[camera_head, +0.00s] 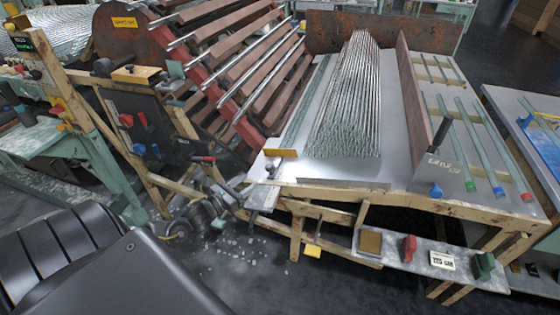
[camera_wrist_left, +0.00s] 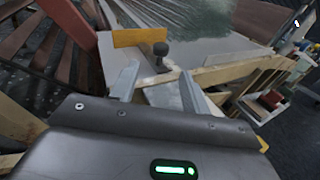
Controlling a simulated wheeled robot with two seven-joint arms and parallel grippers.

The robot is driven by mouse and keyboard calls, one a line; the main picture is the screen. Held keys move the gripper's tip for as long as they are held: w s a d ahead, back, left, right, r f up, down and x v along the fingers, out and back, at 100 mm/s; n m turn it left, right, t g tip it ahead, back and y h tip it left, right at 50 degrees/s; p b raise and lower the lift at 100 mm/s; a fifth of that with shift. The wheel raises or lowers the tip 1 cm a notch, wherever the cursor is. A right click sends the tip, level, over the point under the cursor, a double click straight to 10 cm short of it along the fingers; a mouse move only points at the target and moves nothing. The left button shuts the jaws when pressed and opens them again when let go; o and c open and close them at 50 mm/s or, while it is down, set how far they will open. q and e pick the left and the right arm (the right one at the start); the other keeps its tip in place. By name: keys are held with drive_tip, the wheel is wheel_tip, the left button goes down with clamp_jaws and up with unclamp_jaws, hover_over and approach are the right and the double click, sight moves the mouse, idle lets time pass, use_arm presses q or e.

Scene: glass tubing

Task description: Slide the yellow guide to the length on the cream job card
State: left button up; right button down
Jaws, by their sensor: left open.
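The yellow guide (camera_head: 281,153) is an upright plate at the left front corner of the sloping metal bench. A dark round knob (camera_head: 271,167) stands in front of it. In the left wrist view, the guide (camera_wrist_left: 140,38) and knob (camera_wrist_left: 160,50) are ahead of my left gripper (camera_wrist_left: 158,88). Its pale fingers are apart, nothing between them touching, with the knob beyond the tips. In the head view, my left gripper (camera_head: 245,195) is small and hard to make out near that corner. The cream job card (camera_head: 442,260), with dark print too small to read surely, lies on the front shelf. My right gripper is not seen.
Glass tubes (camera_head: 345,100) lie in a heap on the bench, right of the guide. A rusty upright divider (camera_head: 406,90) stands beyond them. A red-framed rack (camera_head: 225,105) is close on the left. A wooden rail (camera_head: 400,194) edges the bench front.

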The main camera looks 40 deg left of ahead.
sight(269, 166)
use_arm(q)
drive_tip(key=w, duration=0.3)
drive_tip(key=w+d, duration=0.1)
drive_tip(key=w, duration=0.6)
drive_tip(key=shift+w+d, duration=0.25)
drive_tip(key=shift+w, duration=0.15)
drive_tip(key=shift+r, duration=0.1)
clamp_jaws()
